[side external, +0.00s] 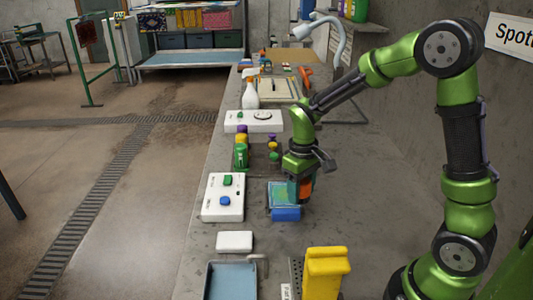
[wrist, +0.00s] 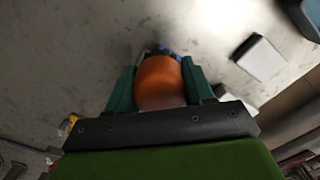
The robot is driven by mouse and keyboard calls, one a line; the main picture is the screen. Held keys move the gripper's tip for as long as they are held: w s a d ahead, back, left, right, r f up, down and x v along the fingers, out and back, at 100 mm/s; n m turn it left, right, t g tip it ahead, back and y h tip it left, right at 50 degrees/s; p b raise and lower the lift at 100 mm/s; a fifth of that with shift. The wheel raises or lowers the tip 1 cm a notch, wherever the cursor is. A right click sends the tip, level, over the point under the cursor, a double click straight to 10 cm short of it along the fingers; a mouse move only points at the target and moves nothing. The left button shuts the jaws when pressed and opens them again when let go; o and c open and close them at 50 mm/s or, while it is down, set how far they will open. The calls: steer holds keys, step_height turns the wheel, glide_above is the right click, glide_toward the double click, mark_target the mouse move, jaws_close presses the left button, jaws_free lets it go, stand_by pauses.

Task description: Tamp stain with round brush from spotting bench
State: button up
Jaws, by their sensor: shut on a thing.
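My gripper (side external: 300,187) points down over the bench, with its green fingers closed on an orange round-sided thing (wrist: 160,80), which looks like the round brush. In the wrist view the orange body sits between the two fingers, with a little dark blue beyond it. In the side view the orange part (side external: 306,188) shows at the fingertips, over the right side of a teal patterned piece (side external: 281,190) with a blue block (side external: 286,214) at its front. I cannot tell whether the brush touches the piece. Its bristles are hidden and no stain can be made out.
A white control box (side external: 222,205) stands left of the teal piece. A white block (side external: 235,241), a blue tray (side external: 231,281) and a yellow object (side external: 326,272) are nearer the front. Small bottles (side external: 241,155) and a white spray bottle (side external: 251,92) stand behind. Bench is clear to the right.

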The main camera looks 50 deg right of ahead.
glide_above(283, 194)
steer(key=shift+n, duration=0.3)
steer(key=shift+f, duration=2.6)
steer(key=shift+f, duration=0.55)
steer(key=shift+r, duration=0.5)
steer(key=shift+f, duration=0.65)
stand_by(0.5)
steer(key=shift+r, duration=0.65)
steer(key=shift+f, duration=0.6)
stand_by(0.9)
